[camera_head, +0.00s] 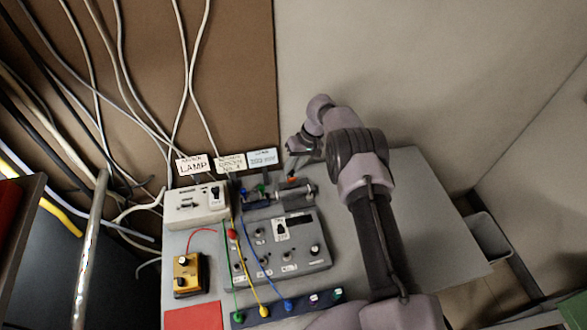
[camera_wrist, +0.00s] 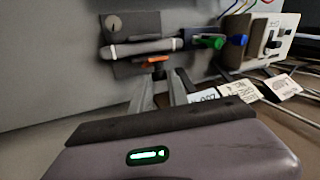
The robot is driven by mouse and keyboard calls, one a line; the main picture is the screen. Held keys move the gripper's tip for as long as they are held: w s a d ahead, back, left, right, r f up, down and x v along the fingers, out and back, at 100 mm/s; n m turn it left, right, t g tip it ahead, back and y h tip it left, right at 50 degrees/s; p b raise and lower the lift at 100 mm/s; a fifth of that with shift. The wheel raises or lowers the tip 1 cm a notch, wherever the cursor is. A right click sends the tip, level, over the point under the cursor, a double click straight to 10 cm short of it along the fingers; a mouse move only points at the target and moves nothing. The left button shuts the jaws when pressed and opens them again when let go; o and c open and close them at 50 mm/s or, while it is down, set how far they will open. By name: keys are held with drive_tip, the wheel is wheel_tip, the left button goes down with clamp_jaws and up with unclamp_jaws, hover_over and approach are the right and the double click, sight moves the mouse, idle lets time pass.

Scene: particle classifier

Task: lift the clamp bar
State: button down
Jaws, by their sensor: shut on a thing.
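A dark bar with an orange part, which I take as the clamp bar (camera_wrist: 152,60), shows in the wrist view just in front of a silver-grey tube (camera_wrist: 137,48). My gripper (camera_wrist: 160,76) has its two fingers closed in on the dark end below the orange part. The exact contact is small and dark. In the head view the orange part (camera_head: 293,180) shows beside the tube (camera_head: 291,193), at the back of the table, with my gripper (camera_head: 294,168) just behind it. I cannot tell whether the bar is clear of its mount.
The table (camera_head: 420,215) holds a grey control box (camera_head: 290,262), a white box (camera_head: 190,207) and a yellow box (camera_head: 187,270). Colored cables run between them. Label cards (camera_head: 262,158) stand at the back edge. The table's right side is largely bare, beyond my arm.

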drive_tip(key=shift+s+f, duration=0.15)
drive_tip(key=shift+f, duration=0.05)
drive_tip(key=c, duration=1.3)
unclamp_jaws()
drive_tip(key=shift+o, duration=0.2)
drive_tip(key=shift+r, duration=0.15)
drive_tip(key=shift+r, duration=0.3)
drive_tip(key=p+v, duration=1)
drive_tip(key=v, duration=0.1)
drive_tip(key=shift+r, duration=0.3)
drive_tip(key=shift+f, duration=0.2)
